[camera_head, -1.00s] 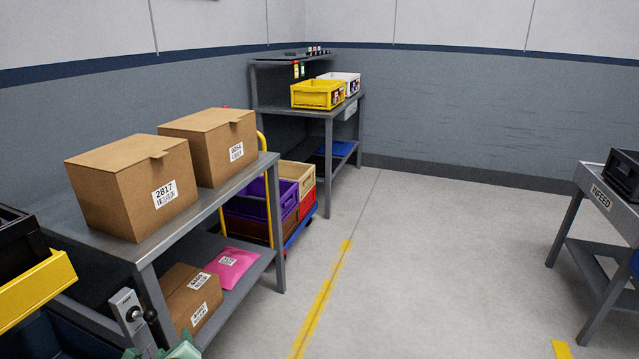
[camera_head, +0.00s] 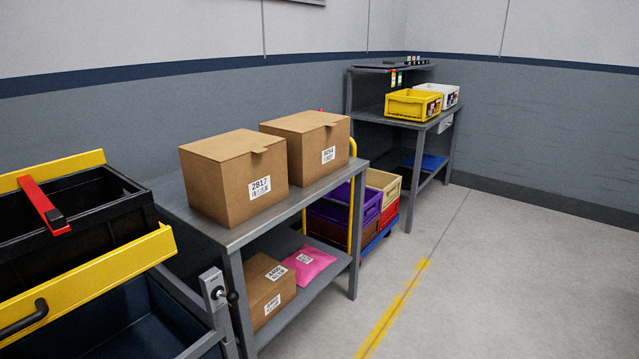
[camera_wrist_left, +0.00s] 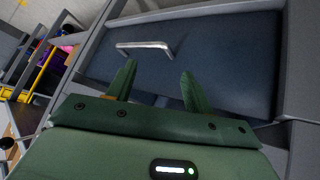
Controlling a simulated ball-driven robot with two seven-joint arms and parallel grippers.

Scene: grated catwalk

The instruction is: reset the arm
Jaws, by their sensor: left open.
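My left gripper (camera_wrist_left: 157,92) shows in the left wrist view. Its two green fingers are apart with nothing between them. Beyond the fingertips is a dark blue-grey panel (camera_wrist_left: 215,60) with a pale metal handle (camera_wrist_left: 145,47); the fingers look short of the handle, and I cannot tell the exact gap. Neither gripper shows in the head view now. My right gripper is not in view.
A grey workbench (camera_head: 310,200) holds two cardboard boxes (camera_head: 233,180). At left stands a rack with yellow rails (camera_head: 90,285), a black bin (camera_head: 90,225) and a blue bin (camera_head: 140,325). The floor (camera_head: 500,280) at right is open.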

